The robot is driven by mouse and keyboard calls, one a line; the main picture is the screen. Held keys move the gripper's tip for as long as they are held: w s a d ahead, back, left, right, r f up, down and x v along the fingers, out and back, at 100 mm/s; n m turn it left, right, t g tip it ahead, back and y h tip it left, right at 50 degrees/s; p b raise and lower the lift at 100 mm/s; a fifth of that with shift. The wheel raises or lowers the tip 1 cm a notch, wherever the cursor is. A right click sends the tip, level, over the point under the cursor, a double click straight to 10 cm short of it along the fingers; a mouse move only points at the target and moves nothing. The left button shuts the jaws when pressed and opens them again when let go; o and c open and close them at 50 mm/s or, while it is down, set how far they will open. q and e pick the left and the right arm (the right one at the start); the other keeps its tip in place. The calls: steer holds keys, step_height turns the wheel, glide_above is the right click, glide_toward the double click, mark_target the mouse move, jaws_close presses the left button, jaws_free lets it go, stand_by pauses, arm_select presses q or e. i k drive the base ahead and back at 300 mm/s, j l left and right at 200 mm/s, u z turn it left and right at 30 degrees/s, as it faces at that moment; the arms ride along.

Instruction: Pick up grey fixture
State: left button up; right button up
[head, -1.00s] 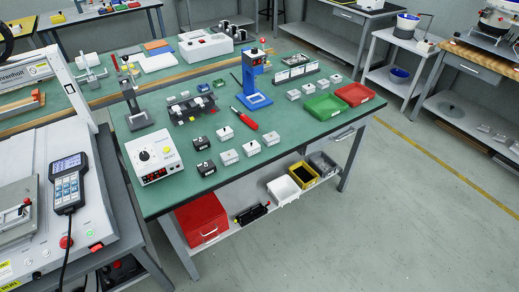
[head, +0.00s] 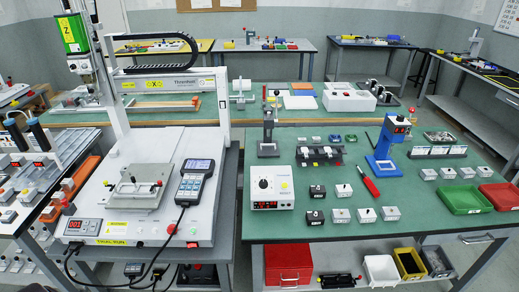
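A grey plate-like fixture (head: 128,196) lies on the white bed of the gantry machine (head: 110,218) at the left. Neither of my grippers shows in the head view.
A wired handheld controller (head: 196,180) lies just right of the fixture, and the gantry's green-topped column (head: 72,35) rises behind. The green-topped table (head: 400,212) at right holds a white control box (head: 268,187), a blue stand (head: 384,150), small blocks and trays.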

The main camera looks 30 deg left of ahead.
mark_target(134, 190)
steer(key=u, duration=1.9)
steer(key=j+z, duration=0.35)
steer(key=i+j+z, duration=0.1)
steer(key=z, duration=0.3)
steer(key=j+z, duration=0.35)
